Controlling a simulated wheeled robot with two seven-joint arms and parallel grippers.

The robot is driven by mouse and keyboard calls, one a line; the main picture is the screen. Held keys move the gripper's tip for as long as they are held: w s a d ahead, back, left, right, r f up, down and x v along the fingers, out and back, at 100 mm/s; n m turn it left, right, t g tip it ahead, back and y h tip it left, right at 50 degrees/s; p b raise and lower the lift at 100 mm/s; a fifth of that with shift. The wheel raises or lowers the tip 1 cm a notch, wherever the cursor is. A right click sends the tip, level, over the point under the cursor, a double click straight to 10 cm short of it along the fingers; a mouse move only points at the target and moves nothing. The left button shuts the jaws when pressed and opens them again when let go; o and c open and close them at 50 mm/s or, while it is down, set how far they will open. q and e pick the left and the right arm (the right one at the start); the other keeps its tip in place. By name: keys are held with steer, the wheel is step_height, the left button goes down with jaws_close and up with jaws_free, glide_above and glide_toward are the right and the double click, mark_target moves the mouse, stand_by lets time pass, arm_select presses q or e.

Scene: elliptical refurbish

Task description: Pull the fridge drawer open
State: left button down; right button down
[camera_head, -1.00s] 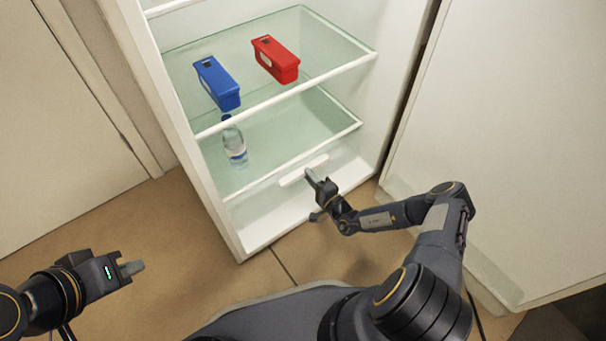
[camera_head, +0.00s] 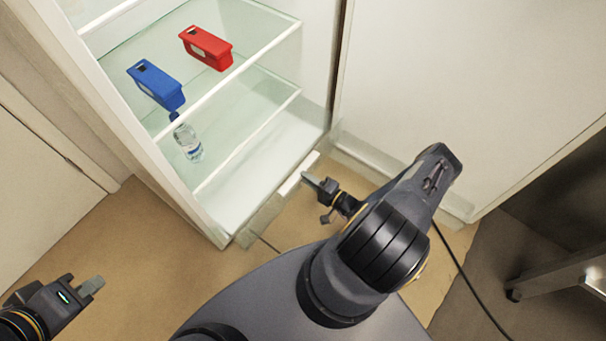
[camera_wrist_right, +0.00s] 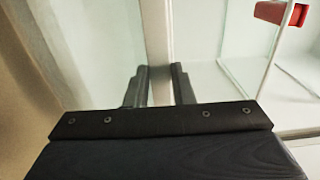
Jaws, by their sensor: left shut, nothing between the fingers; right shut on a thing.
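The white fridge drawer (camera_head: 262,218) is at the bottom of the open fridge, below the lower glass shelf. Its front stands out from the fridge, and a pale strip of its inside shows behind it, so it looks partly open. My right gripper (camera_head: 307,178) is shut on the white drawer handle (camera_head: 292,182) at the top of the front. In the right wrist view the two dark fingers (camera_wrist_right: 160,88) sit either side of the handle strip (camera_wrist_right: 157,40). My left gripper (camera_head: 92,286) is shut and empty, low at the left, away from the fridge.
A blue box (camera_head: 156,85) and a red box (camera_head: 207,48) stand on the upper glass shelf. A clear bottle (camera_head: 188,143) stands on the lower shelf. The open fridge door (camera_head: 440,90) is at right. Bare floor (camera_head: 140,250) lies in front at left.

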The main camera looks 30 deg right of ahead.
steer(key=shift+s+f, duration=0.2)
steer(key=shift+f, duration=0.1)
steer(key=c, duration=1.5)
jaws_free()
steer(key=shift+o, duration=0.9)
steer(key=shift+r, duration=0.1)
steer(key=p+v, duration=0.1)
steer(key=v, duration=0.6)
steer(key=shift+s+d, duration=0.2)
steer(key=shift+s, duration=0.15)
